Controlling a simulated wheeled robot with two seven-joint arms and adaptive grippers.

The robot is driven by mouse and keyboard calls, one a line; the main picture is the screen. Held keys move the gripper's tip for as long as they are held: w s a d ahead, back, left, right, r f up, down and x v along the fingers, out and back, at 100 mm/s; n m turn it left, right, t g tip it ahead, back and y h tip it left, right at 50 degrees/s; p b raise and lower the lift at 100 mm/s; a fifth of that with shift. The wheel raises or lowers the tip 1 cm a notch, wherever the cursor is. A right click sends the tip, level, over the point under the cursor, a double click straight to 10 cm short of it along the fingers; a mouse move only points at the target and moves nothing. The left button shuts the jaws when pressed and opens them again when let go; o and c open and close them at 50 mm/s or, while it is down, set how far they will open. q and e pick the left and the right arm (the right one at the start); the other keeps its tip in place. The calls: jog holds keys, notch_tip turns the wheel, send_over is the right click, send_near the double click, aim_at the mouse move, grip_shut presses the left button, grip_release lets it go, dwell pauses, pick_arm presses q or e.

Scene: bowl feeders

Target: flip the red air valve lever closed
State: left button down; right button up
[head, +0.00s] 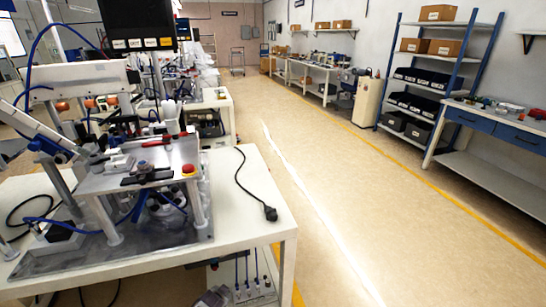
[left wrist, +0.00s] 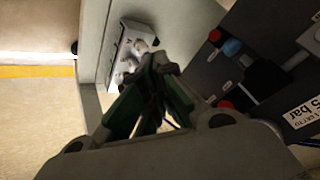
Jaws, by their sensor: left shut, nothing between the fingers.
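In the head view a red lever-like handle (head: 158,141) lies on the grey top plate (head: 112,181) of the feeder machine; I cannot tell for sure that it is the air valve lever. In the left wrist view a dark plate (left wrist: 287,22) carries a black fitting, a blue fitting (left wrist: 232,47) and two small red parts, one above (left wrist: 215,35) and one below (left wrist: 225,104). My left gripper (left wrist: 161,64) is shut and empty, its green-padded fingers to the left of these parts, apart from them in the picture. My right gripper is not in view.
A black cable (head: 252,187) lies on the white table (head: 236,235). The floor to the right is clear.

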pick_arm(q)
jog(key=s+a+f+n+g, duration=0.15)
jog(key=s+f, duration=0.35)
jog(key=s, duration=0.7)
jog(key=s+a+f+n+g, duration=0.15)
jog(key=s+f, duration=0.35)
jog(key=s, duration=0.6)
jog(key=s+a+f+n+g, duration=0.15)
jog(key=s+f, duration=0.35)
jog(key=s, duration=0.7)
jog(key=s+r+g+p, duration=0.1)
jog(key=s+r+p, duration=1.5)
jog(key=p, duration=0.9)
jog(key=shift+s+a+g, duration=0.35)
jog(key=shift+a, duration=0.1)
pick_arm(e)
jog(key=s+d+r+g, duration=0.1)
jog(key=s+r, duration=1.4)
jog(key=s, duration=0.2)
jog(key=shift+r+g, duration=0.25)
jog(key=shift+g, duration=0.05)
pick_arm(q)
jog(key=shift+f+m, duration=0.25)
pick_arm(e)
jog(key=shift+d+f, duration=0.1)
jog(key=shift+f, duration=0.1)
